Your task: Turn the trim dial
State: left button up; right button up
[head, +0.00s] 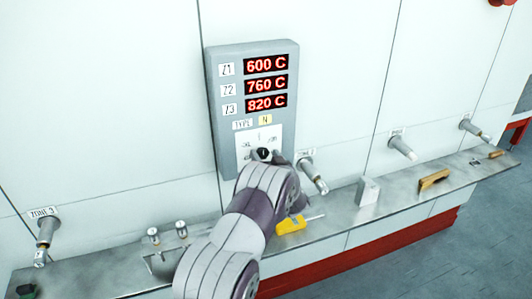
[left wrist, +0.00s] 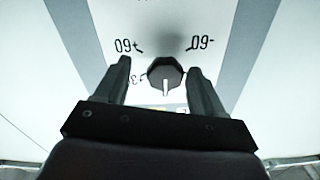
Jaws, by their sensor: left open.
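The trim dial (left wrist: 165,74) is a dark knob with a white pointer line, on a white scale plate low on the grey display panel (head: 221,118). In the left wrist view it sits between the two fingers of my left gripper (left wrist: 160,82). The fingers are open, with a gap on each side of the knob. The pointer line points down in that view, where the scale marks appear upside down. In the head view my left gripper (head: 265,155) is at the dial and its arm hides part of the plate. My right gripper is not in view.
The panel shows 600 C, 760 C and 820 C in red. Metal stubs stick out of the wall, one beside my wrist (head: 312,175). A steel ledge (head: 330,215) below holds a yellow tool (head: 291,224), a white block (head: 367,190) and a wooden-handled brush (head: 434,179).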

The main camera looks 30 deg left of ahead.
pick_arm(q)
jog(key=shift+s+a, duration=0.2)
jog(key=shift+a, duration=0.25)
jog(key=c, duration=0.4)
jog(key=shift+w, duration=0.15)
jog(key=c, duration=0.7)
jog(key=shift+o, duration=0.2)
jog(key=shift+f, duration=0.1)
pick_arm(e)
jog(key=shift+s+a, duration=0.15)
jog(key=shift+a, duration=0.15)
